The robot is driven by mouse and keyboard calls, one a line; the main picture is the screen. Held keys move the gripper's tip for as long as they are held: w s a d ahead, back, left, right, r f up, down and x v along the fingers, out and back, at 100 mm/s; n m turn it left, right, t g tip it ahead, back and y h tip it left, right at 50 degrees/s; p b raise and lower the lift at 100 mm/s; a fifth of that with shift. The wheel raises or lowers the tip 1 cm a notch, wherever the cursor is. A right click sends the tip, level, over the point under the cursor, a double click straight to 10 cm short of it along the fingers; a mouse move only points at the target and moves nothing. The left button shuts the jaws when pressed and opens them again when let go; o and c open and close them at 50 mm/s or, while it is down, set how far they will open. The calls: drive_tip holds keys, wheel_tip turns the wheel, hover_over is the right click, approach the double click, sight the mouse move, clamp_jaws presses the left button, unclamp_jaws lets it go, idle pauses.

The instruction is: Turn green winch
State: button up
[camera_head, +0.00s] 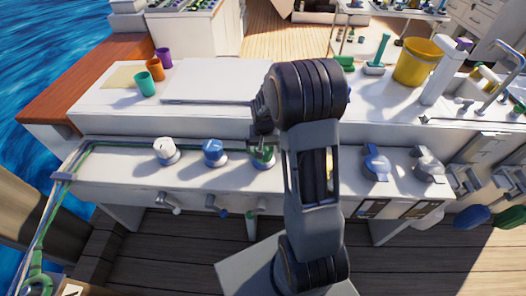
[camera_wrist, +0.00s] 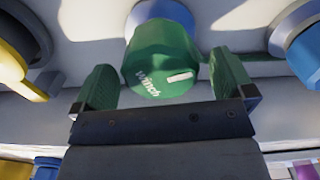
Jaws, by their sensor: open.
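The green winch (camera_wrist: 160,62) is a round knob with "Winch" and a pale mark on its face. In the wrist view it sits at the top centre, between the two fingers of my gripper (camera_wrist: 170,88). The fingers are open, one on each side, with a visible gap on the left; I cannot tell whether the right finger touches it. In the head view the green winch (camera_head: 263,158) is on the white bench front, partly hidden by my gripper and arm.
A white knob (camera_head: 166,151) and a blue knob (camera_head: 214,152) stand left of the winch. A blue valve handle (camera_head: 376,163) and a grey one (camera_head: 428,166) are to the right. A yellow handle (camera_wrist: 18,60) shows at the left in the wrist view.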

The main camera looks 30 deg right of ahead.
sight(263, 148)
wheel_tip(263, 148, up, 11)
drive_tip(key=p, duration=0.1)
idle(0.3)
idle(0.4)
drive_tip(key=s+a+r+n+t+p, duration=0.1)
drive_tip(key=s+a+r+p, duration=0.3)
drive_tip(key=s+r, duration=0.4)
drive_tip(key=s+a+r+n+t+p, duration=0.2)
drive_tip(key=s+a+r+n+p, duration=0.2)
drive_tip(key=s+a+r+p, duration=0.1)
drive_tip(key=shift+s+a+r+t+p, duration=0.3)
drive_tip(key=shift+s+r+p, duration=0.2)
drive_tip(key=shift+s+r, duration=1.15)
